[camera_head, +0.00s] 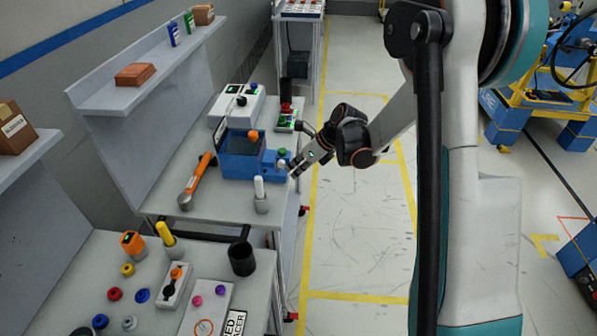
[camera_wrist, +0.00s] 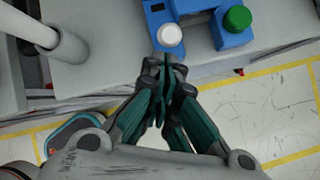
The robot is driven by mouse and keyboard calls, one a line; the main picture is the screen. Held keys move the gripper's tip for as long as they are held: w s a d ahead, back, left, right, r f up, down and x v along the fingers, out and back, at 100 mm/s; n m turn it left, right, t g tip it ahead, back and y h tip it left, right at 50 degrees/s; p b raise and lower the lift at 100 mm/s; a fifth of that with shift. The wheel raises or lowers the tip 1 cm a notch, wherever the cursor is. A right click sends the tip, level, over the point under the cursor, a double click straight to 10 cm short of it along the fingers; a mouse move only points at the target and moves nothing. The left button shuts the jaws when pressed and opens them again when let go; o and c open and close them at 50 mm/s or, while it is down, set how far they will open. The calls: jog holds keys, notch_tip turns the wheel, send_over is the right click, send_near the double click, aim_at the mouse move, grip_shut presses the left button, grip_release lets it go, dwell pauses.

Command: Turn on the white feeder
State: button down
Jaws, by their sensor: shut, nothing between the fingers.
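My gripper (camera_head: 295,172) is shut and empty at the right edge of the workbench, beside a blue module (camera_head: 240,158). In the wrist view my closed fingertips (camera_wrist: 163,62) appear just below a round white button (camera_wrist: 169,37) on the blue module's arm. I cannot tell whether they touch it. A green button (camera_wrist: 238,18) is to its right on the same blue module. The white button also shows in the head view (camera_head: 282,164), close to the fingertips. No label marks anything as the white feeder.
A white box (camera_head: 238,104) with knobs stands behind the blue module. A white-handled post (camera_head: 260,194) stands in front, and an orange tool (camera_head: 197,181) lies to the left. Another bench with several knobs and a black cup (camera_head: 242,258) is nearer. The floor right of the bench is clear.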

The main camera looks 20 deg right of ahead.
dwell(0.3)
jog(key=shift+a+r+h, duration=0.15)
jog(key=shift+r+h, duration=0.05)
jog(key=shift+h, duration=0.1)
jog(key=shift+w+a+r+g+h+p, duration=0.15)
jog(key=shift+a+r+g+h+p, duration=0.15)
jog(key=shift+g+h+p, duration=0.35)
jog(key=shift+r, duration=0.15)
jog(key=shift+w+a+r+g+h+p, duration=0.15)
jog(key=shift+a+r+g+h+p, duration=0.15)
jog(key=shift+h, duration=0.3)
jog(key=shift+w+a+r+g+h+p, duration=0.15)
jog(key=shift+a+h+p, duration=0.2)
jog(key=shift+h, duration=0.2)
jog(key=shift+w+a+r, duration=0.25)
jog(key=shift+a+r, duration=0.05)
jog(key=shift+a, duration=0.35)
jog(key=shift+r, duration=0.2)
